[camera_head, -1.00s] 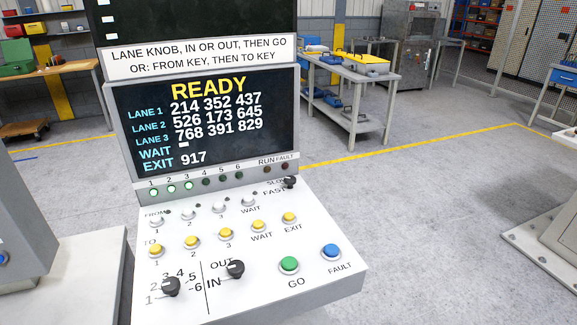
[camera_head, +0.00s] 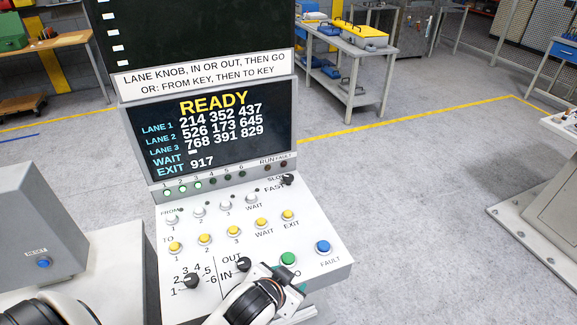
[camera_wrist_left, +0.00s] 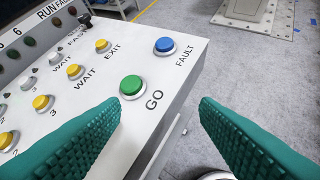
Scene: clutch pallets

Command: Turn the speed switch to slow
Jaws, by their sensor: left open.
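The speed switch (camera_head: 288,180) is a small black knob at the upper right of the panel, beside the labels SLOW and FAST. Which label it points to is too small to tell. It also shows in the left wrist view (camera_wrist_left: 85,21), at the top left, beyond the yellow buttons. My left gripper (camera_head: 284,278) is over the front of the panel by the green GO button, well short of the switch. In the left wrist view its teal fingers (camera_wrist_left: 160,103) are spread wide with nothing between them. My right gripper is not in view.
The white panel (camera_head: 325,266) carries the green GO button (camera_head: 288,258), the blue FAULT button (camera_head: 323,247), rows of white and yellow buttons and two black knobs. The screen (camera_head: 215,140) above reads READY. A grey box with a blue RESET button (camera_head: 43,263) stands at left.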

